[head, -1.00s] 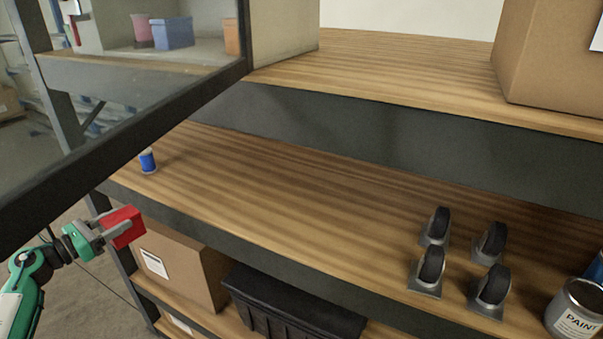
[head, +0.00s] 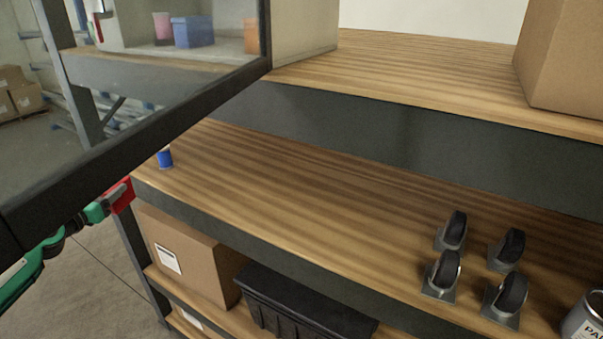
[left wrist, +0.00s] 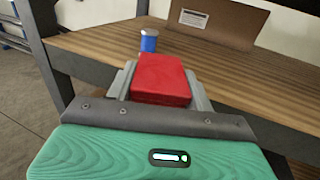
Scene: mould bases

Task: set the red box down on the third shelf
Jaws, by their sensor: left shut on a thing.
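The red box (left wrist: 160,80) is held between the fingers of my left gripper (left wrist: 158,88), which is shut on it. In the head view the red box (head: 121,194) is at the left end of the rack, beside the upright and close to the front edge of the wooden shelf (head: 300,180). My left gripper (head: 112,198) there is partly hidden by the dark frame edge of the glass door. I cannot tell which shelf is the third. My right gripper is not in view.
Several casters (head: 455,230) and a paint can (head: 583,318) are at the right. The shelf's middle is clear. A glass door (head: 150,90) hangs over the left. Below are a cardboard box (head: 190,255) and black bin (head: 300,300).

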